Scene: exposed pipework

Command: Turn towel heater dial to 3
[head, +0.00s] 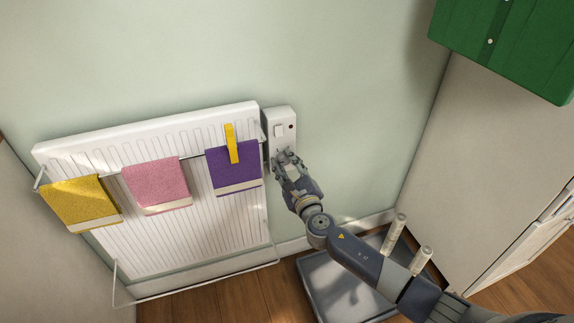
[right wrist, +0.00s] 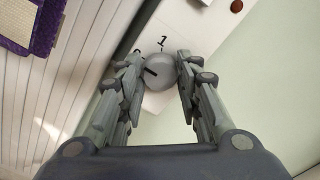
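The towel heater's white control box (head: 283,117) is on the wall at the right end of the radiator (head: 190,240). In the right wrist view the round grey dial (right wrist: 161,70) shows a short black mark on its left part. A "1" stands above the dial, and a partly hidden numeral, perhaps "0", is to its upper left. My right gripper (right wrist: 160,68) is open, with one finger on each side of the dial. I cannot tell whether the fingers touch it. In the head view the gripper (head: 286,158) hides the dial. My left gripper is not in view.
Yellow (head: 80,202), pink (head: 155,183) and purple (head: 233,165) towels hang on the rail left of the box. A yellow peg (head: 231,143) clips the purple one. A green box (head: 510,40) is at upper right. The wall right of the control box is clear.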

